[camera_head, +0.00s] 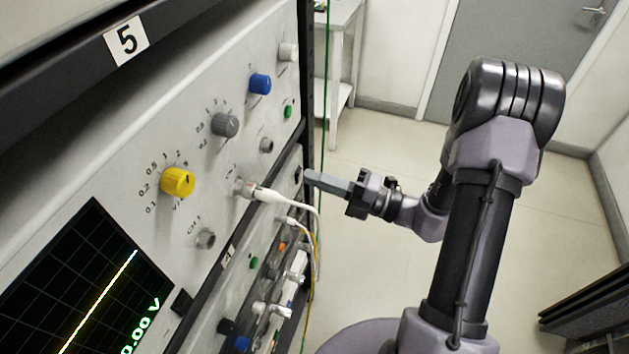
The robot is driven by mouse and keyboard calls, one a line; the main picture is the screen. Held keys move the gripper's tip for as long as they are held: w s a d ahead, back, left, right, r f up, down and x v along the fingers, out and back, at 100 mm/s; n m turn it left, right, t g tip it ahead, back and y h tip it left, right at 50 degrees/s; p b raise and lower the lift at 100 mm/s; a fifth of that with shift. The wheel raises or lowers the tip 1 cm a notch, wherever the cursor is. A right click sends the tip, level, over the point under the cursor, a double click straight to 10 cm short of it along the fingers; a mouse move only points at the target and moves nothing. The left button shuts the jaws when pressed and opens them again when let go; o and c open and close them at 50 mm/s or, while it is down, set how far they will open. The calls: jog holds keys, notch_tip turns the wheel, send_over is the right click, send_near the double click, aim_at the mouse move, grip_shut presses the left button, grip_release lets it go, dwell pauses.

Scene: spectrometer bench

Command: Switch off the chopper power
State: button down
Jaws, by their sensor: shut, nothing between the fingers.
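My gripper (312,177) is shut and empty, its long grey fingers pointing left at the front of the instrument rack. The fingertips are close to the right end of a lower rack panel, by a small dark part (298,175) that may be a switch. I cannot tell whether they touch it. No label for the chopper power is readable, so I cannot tell which control it is or how it is set.
The upper unit has a yellow knob (178,182), a grey knob (225,124), a blue knob (260,83) and a lit screen (85,285). White cables (300,203) hang from sockets just left of and below my gripper. The floor (400,135) behind is clear.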

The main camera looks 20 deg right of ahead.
jog(key=shift+w+a, duration=0.15)
jog(key=shift+a, duration=0.05)
jog(key=shift+r, duration=0.15)
